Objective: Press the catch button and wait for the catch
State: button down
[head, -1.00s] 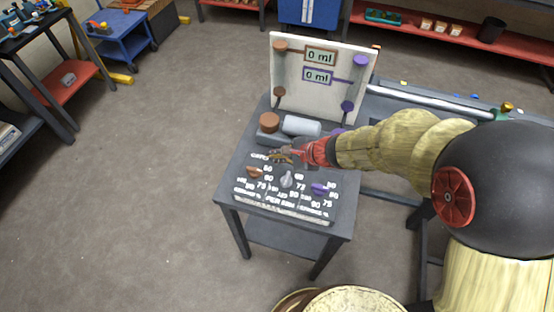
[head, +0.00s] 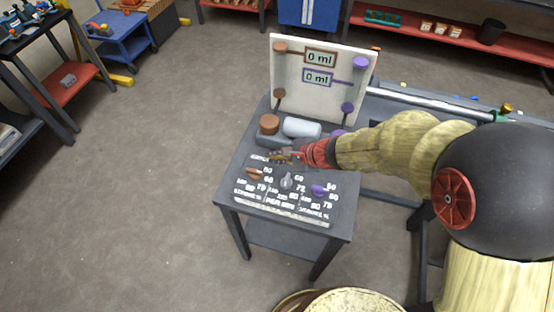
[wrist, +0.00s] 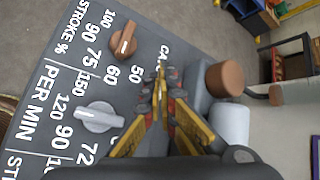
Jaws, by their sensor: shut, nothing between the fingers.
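The control panel (head: 285,207) on the small dark table has a brown knob (wrist: 124,40), a grey knob (wrist: 99,117) and a purple knob (head: 322,190), with white numbers around them. My gripper (wrist: 160,72) is shut and empty, its fingertips over the panel beside a label of which "CA" shows in the wrist view. The catch button is not visible; the fingers may cover it. I cannot tell whether the tips touch the panel. The upright board (head: 325,100) behind shows two readouts, brown and purple, both at "0 ml".
Behind the panel stand a brown cylinder (head: 269,123) and a light grey cylinder (head: 302,127), close to my gripper. A bench (head: 440,103) with a long metal rod is at the right. The floor (head: 150,180) left of the table is clear.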

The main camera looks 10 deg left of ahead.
jog(key=shift+f, duration=0.1)
jog(key=shift+f+b, duration=0.35)
jog(key=shift+b, duration=0.3)
jog(key=shift+f+b, duration=0.25)
jog(key=shift+b, duration=0.05)
dwell(0.5)
jog(key=shift+r+p, duration=0.5)
jog(key=shift+r, duration=0.25)
notch_tip(320, 180, up, 6)
jog(key=p, duration=0.4)
dwell(0.3)
dwell(0.7)
